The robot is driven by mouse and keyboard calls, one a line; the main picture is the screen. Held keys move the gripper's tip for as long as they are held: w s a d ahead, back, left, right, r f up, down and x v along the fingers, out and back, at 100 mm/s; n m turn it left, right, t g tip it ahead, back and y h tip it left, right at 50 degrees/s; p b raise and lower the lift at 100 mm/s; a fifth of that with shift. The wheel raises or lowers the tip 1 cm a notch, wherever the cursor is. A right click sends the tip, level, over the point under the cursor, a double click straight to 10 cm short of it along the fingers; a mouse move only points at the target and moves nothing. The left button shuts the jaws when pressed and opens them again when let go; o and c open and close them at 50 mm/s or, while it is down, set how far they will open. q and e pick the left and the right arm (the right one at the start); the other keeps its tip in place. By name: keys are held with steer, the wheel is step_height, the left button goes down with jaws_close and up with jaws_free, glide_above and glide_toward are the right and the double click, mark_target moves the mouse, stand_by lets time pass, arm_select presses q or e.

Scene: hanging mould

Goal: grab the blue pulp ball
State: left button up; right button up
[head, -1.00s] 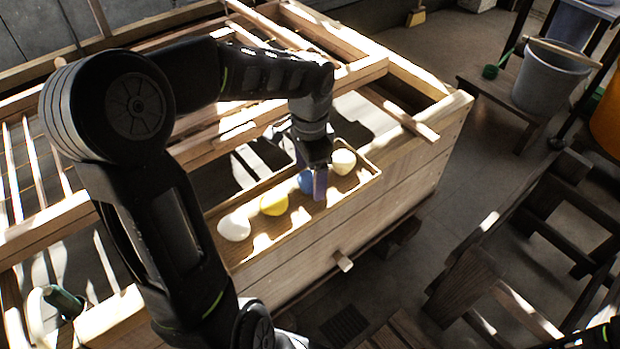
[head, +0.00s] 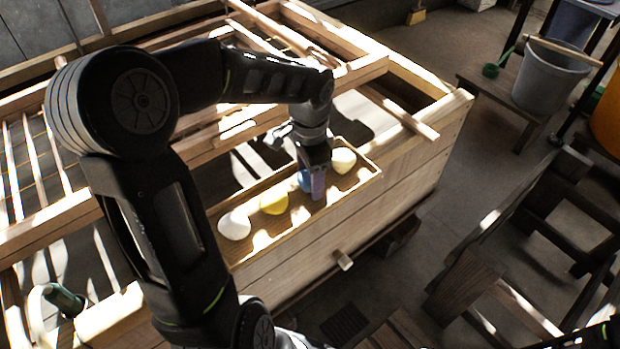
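The blue pulp ball (head: 304,181) sits in a long shallow wooden tray (head: 338,197) on the near edge of the wooden vat. Only its left part shows; my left gripper (head: 317,184) covers the rest. The gripper points down at the ball, with its fingers level with it. One finger shows in front of the ball's right side; the other is hidden, so I cannot tell whether they are closed on it. My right gripper does not show.
A yellow ball (head: 274,201) and a white ball (head: 234,225) lie left of the blue one, and a cream ball (head: 343,160) lies close on its right. Wooden frame bars (head: 400,112) cross the vat behind. A grey bucket (head: 548,78) stands at the upper right.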

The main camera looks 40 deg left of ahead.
arm_select(q)
steer(key=c, duration=1.1)
steer(key=shift+o, duration=0.2)
step_height(320, 180, up, 10)
steer(key=shift+r, duration=0.1)
stand_by(0.3)
